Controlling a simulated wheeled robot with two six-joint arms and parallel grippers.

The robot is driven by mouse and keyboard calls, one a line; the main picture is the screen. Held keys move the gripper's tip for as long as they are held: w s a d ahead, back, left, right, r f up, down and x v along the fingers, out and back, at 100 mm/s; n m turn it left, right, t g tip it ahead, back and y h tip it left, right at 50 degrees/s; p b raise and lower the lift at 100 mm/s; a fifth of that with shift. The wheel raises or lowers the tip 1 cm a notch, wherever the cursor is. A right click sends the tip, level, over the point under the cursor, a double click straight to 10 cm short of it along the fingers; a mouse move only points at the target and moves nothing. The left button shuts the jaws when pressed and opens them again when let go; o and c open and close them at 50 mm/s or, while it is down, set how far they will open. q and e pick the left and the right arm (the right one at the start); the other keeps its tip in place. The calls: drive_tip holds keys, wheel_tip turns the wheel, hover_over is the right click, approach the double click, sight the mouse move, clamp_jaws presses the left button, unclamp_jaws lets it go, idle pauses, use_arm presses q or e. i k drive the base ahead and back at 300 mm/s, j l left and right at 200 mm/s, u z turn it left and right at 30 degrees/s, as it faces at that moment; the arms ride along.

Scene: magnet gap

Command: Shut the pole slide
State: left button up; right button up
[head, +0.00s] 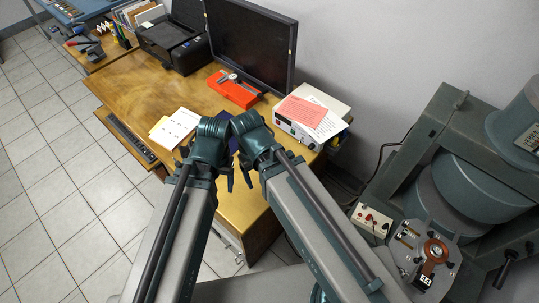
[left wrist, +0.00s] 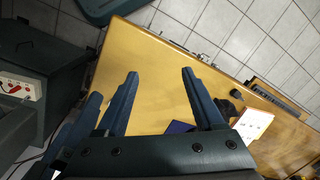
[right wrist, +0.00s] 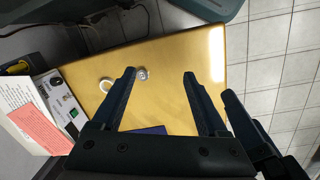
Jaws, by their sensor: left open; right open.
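The magnet (head: 470,185) stands at the lower right of the head view, a large grey-green frame with round coils. In front of its coils is a flat metal plate (head: 408,237) with a copper-coloured ring (head: 436,250) and a small numbered label. This looks like the pole slide's area; I cannot tell how far the slide stands open. My left gripper (left wrist: 160,72) and right gripper (right wrist: 159,73) are both open and empty, close together above the wooden desk and well left of the magnet. Neither touches anything.
A white switch box (head: 371,222) sits beside the plate. The desk (head: 135,85) carries a printer (head: 172,40), a monitor (head: 250,45), a red tray with a caliper (head: 233,89), papers and a white instrument (head: 312,117). A black cable runs between desk and magnet. Tiled floor lies left.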

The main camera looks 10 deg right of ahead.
sight(404, 258)
drive_tip(key=l+z, duration=0.15)
drive_tip(key=z, duration=2.6)
drive_tip(key=k+l+z, duration=0.2)
drive_tip(key=k, duration=0.9)
